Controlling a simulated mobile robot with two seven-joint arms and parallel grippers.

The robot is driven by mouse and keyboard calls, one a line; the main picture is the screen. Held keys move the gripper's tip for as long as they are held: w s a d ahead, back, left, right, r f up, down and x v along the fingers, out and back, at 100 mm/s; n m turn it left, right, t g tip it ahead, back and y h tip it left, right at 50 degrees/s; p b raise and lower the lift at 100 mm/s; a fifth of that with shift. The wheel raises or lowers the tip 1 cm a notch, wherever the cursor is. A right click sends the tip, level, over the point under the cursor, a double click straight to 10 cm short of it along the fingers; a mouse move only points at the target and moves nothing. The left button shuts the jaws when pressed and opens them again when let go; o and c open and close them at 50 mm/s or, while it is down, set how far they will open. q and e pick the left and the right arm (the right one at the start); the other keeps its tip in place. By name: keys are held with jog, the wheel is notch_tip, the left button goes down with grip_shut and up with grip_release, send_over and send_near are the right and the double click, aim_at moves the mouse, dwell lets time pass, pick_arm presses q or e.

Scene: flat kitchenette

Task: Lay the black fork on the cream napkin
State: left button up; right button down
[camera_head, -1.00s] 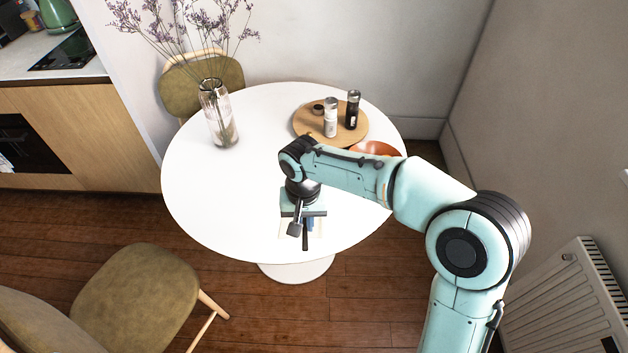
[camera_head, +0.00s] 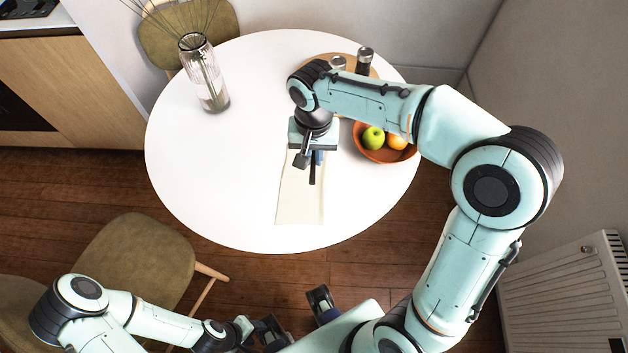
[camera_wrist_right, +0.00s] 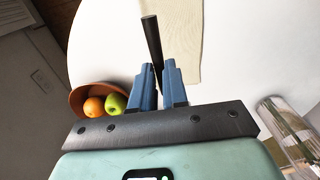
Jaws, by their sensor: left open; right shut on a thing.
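My right gripper (camera_head: 317,158) is shut on the black fork (camera_head: 312,174), over the far part of the cream napkin (camera_head: 300,201). The fork's dark handle sticks out past the fingers towards the near side; the rest is hidden by the gripper. In the right wrist view the blue fingers (camera_wrist_right: 158,78) pinch the fork (camera_wrist_right: 150,36), with the napkin (camera_wrist_right: 180,38) beside it. I cannot tell whether the fork touches the cloth. My left gripper (camera_head: 296,318) is open and empty, off the near side of the table.
The round white table (camera_head: 215,165) is clear left of the napkin. An orange bowl (camera_head: 372,152) with fruit stands right of my right gripper. A glass vase (camera_head: 205,75) stands at the back left. A wooden tray with shakers (camera_head: 364,60) is at the back. A chair (camera_head: 125,260) stands front left.

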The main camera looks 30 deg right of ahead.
aim_at(314, 196)
notch_tip(314, 196, down, 16)
jog(key=shift+f+b, duration=0.15)
jog(key=shift+b, duration=0.75)
jog(key=shift+f, duration=0.1)
jog(key=shift+f+b, duration=0.4)
jog(key=shift+b, duration=0.1)
jog(key=c, duration=1.1)
grip_release()
jog(key=shift+s, duration=0.1)
jog(key=shift+c, duration=0.2)
jog(key=shift+r, duration=0.15)
notch_tip(314, 196, up, 13)
jog(key=shift+f+p, duration=0.1)
jog(key=shift+p, duration=1.15)
